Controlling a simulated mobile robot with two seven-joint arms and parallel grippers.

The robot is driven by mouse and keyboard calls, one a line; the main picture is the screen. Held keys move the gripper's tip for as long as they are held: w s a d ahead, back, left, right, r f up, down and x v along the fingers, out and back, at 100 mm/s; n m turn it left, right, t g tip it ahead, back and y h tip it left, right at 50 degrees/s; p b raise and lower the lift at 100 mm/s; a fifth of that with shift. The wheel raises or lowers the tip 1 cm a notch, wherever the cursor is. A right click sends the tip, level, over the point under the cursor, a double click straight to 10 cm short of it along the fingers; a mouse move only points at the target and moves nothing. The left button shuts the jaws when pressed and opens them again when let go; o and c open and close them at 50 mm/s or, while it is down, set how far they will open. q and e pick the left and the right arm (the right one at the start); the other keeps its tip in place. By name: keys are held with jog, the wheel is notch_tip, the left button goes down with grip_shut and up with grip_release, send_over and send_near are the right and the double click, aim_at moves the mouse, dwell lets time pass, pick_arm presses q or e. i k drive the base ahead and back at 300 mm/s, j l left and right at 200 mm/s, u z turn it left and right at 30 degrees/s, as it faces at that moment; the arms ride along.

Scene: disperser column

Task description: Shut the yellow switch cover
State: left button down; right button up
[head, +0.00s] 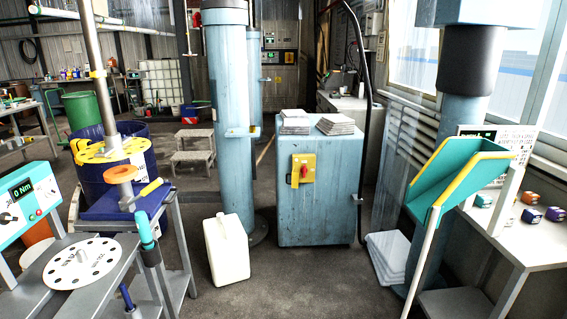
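The yellow switch box (297,181) is mounted on the front of the light-blue cabinet (320,215), in the middle of the head view. A red switch knob (304,171) shows on it, bare to view. The yellow part looks uneven in outline, but the cover's hinge and exact angle are too small to tell. Neither of my grippers is in view, and nothing touches the switch box.
Stacked papers (336,124) lie on the cabinet. A white canister (226,250) stands on the floor before the blue column (230,110). A teal, yellow-edged stand (450,180) is at the right, workbenches at the left. The floor before the cabinet is clear.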

aim_at(294, 183)
jog(key=i+u, duration=0.1)
jog(key=i, duration=1.25)
jog(key=i+j+z, duration=0.15)
jog(key=i+z, duration=0.2)
jog(key=i, duration=0.25)
jog(key=i+j+z, duration=0.35)
jog(key=i, duration=0.2)
jog(key=i+j+z, duration=0.35)
jog(key=i+j, duration=0.15)
